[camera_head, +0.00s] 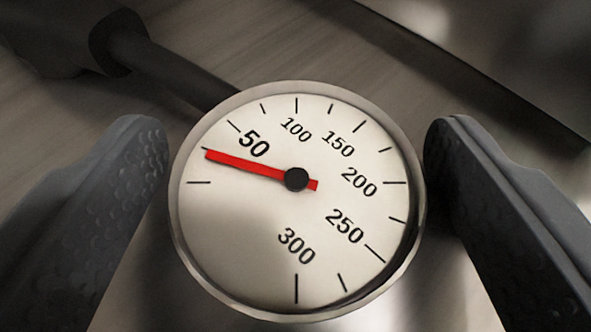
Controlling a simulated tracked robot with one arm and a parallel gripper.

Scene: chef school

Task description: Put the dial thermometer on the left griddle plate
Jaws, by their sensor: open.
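The dial thermometer (240,215) fills the middle of the view. It has a round pale face, a metal rim, a red needle near 50 and numbers up to 300. My gripper (297,170) is open, with one dark textured finger on each side of the dial. The left finger is close to the rim, and a gap shows at the right finger's tip. I cannot tell whether either finger touches the rim lower down. The left griddle plate cannot be made out for certain in this close view.
A dark rod with a thick dark end (165,70) lies behind the dial at the upper left. A brushed grey surface (60,130) is beneath. A dark edge or groove (470,70) runs diagonally across the upper right, with a shiny metal surface beyond it.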

